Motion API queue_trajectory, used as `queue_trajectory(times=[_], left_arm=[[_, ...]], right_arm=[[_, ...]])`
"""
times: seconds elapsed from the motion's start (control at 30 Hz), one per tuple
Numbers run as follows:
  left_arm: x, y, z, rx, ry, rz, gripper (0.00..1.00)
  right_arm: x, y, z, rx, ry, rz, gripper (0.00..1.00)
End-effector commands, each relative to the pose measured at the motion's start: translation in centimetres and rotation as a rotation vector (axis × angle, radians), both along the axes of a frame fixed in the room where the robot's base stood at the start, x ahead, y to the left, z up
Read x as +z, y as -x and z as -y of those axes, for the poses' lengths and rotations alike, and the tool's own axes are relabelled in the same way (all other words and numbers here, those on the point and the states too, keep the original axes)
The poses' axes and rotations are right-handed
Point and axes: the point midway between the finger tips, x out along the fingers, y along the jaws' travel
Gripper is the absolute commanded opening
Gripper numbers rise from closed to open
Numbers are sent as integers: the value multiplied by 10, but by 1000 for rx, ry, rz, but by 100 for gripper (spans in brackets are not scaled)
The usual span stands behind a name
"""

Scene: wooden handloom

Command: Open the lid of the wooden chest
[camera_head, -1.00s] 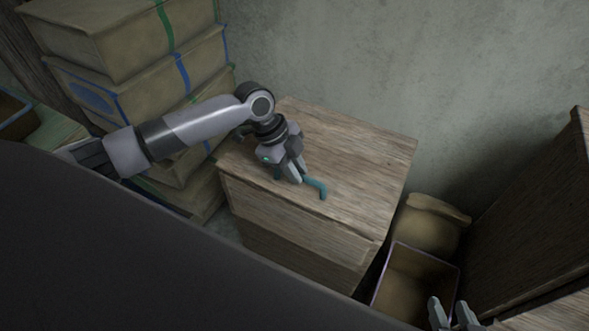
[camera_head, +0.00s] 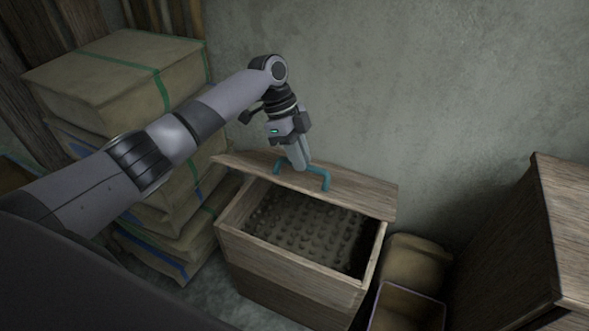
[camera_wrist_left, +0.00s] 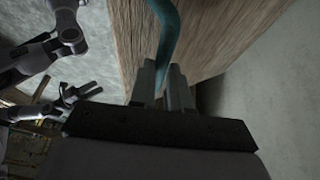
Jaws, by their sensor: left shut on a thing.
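The wooden chest (camera_head: 290,262) stands against the wall with much of its top uncovered, showing a dark interior with rows of small bumps. Its plank lid (camera_head: 355,195) lies toward the back of the opening; I cannot tell whether it is tilted. A teal handle (camera_head: 325,181) is fixed on the lid. My left gripper (camera_head: 301,166) is shut on the handle; the handle (camera_wrist_left: 167,40) and the fingers (camera_wrist_left: 161,88) also show in the left wrist view. My right gripper (camera_wrist_left: 76,94) shows small at the left of that view, fingers apart and empty.
Stacked wrapped bales (camera_head: 120,85) stand close on the chest's left. A sack (camera_head: 415,262) and an open box (camera_head: 405,308) are at its right, then a wooden cabinet (camera_head: 530,250). The wall (camera_head: 420,90) is close behind.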

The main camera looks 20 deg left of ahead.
Motion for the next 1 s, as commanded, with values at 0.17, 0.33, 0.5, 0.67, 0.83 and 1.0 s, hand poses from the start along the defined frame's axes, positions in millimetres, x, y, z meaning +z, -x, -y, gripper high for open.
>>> queue_trajectory(times=[0.17, 0.33, 0.5, 0.67, 0.83, 1.0], left_arm=[[3, -12, 0, 10, -5, 18, 0], [4, -13, -1, 9, -6, 14, 0], [3, -13, 0, 8, -7, 13, 0], [3, -13, 0, 7, -8, 11, 0], [3, -13, 0, 8, -7, 12, 42], [5, -13, 0, 8, -4, 14, 42]], right_arm=[[-2, 0, 0, 0, 0, 0, 43], [-2, 0, 0, 1, -1, 0, 43], [-2, 0, 0, 1, -1, 0, 43], [-2, 0, 0, 1, -1, 0, 43], [-2, 0, 0, 1, -1, 1, 43], [-1, -1, 0, 0, -1, 3, 43]])
